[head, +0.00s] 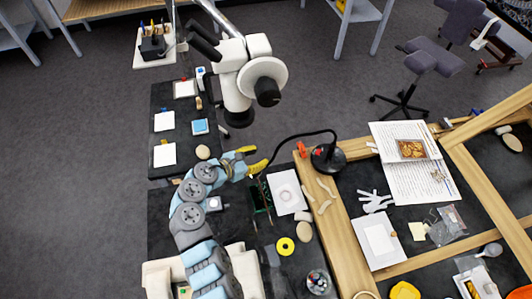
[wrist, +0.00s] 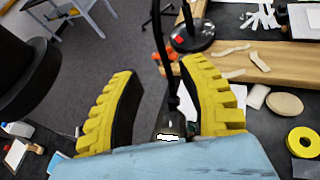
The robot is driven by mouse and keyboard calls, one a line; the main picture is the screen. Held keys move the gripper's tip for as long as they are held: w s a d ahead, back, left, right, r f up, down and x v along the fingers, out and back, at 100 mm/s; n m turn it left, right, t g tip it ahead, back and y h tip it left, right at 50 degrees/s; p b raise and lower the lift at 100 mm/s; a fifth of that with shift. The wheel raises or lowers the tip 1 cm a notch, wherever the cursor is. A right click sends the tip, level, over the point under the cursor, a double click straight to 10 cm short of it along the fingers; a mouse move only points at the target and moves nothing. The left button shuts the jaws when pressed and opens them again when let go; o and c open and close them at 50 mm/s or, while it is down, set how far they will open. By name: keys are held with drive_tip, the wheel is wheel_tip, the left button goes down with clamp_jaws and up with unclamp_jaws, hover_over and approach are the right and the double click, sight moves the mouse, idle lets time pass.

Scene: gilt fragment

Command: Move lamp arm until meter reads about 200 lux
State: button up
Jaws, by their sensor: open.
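The lamp has a round black base (head: 327,158) on the wooden beam, and its thin black gooseneck arm (head: 300,136) curves left and down toward my gripper. My gripper (head: 251,160) has yellow ribbed fingers and is open. In the wrist view, the lamp arm (wrist: 172,70) runs in the gap between the spread fingers, and the dark lamp head (wrist: 172,123) with a bright white patch sits low between them. I cannot tell whether either finger touches it. A small pale device (head: 214,203) lies left of the lamp head; whether it is the meter, and any reading, is unclear.
A paper with a faint circle (head: 287,193), a yellow ring (head: 285,246) and a dark green rack (head: 260,197) lie close by. Wooden beams (head: 345,250) cross the bench at right. A gilt fragment (head: 411,149) lies on printed sheets. A large white-and-black instrument (head: 250,75) stands behind my gripper.

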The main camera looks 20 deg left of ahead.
drive_tip(key=shift+v, duration=1.15)
